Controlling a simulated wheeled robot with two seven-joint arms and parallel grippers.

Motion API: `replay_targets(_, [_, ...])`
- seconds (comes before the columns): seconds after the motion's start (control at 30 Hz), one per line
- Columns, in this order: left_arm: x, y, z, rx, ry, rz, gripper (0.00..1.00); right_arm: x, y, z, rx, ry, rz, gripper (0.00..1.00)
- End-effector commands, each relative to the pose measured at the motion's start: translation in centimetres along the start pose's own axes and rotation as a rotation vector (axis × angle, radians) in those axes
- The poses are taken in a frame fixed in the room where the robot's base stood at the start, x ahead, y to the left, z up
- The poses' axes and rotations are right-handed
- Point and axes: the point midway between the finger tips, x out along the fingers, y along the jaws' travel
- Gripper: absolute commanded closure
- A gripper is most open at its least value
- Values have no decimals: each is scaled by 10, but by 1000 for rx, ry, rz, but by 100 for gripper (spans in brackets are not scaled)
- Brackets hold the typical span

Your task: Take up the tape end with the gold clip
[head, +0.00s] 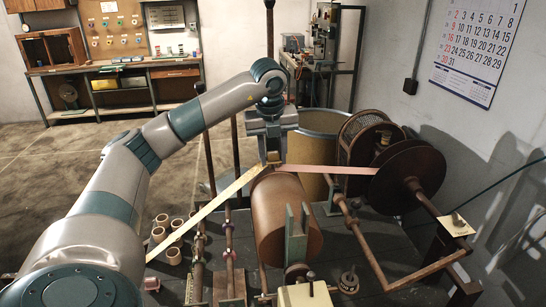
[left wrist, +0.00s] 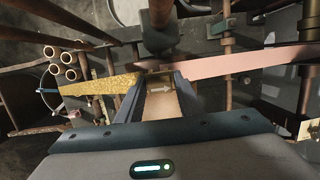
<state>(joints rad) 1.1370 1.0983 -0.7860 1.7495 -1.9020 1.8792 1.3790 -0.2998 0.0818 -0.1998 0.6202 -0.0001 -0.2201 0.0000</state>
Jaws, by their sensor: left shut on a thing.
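My left gripper (head: 272,152) comes down from above, just behind the top of the brown drum (head: 270,205). It is shut on the gold clip (head: 273,158). In the left wrist view the clip (left wrist: 160,82) lies between the fingertips (left wrist: 160,88). A yellow tape (head: 208,208) runs from the clip down to the lower left; it looks gold and speckled in the left wrist view (left wrist: 100,87). A pink tape (head: 330,169) runs right from the clip to the rusty reel (head: 412,172). It also shows in the left wrist view (left wrist: 240,64). My right gripper is not in view.
Several small cups (head: 173,256) stand left of the drum. Rusty upright rods and rails flank the drum. A large tan barrel (head: 322,122) stands behind. A wall with a calendar (head: 476,45) bounds the right side. Open floor (head: 60,165) lies to the left.

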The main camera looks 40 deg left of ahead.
Motion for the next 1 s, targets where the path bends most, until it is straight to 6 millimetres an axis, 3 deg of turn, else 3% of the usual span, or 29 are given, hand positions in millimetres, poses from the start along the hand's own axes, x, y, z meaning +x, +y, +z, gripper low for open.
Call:
replay_targets(0.6, [-54,-5,11,0,0,-1,88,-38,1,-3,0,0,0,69])
replay_targets(1.0, [-60,-5,12,0,0,0,88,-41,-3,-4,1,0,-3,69])
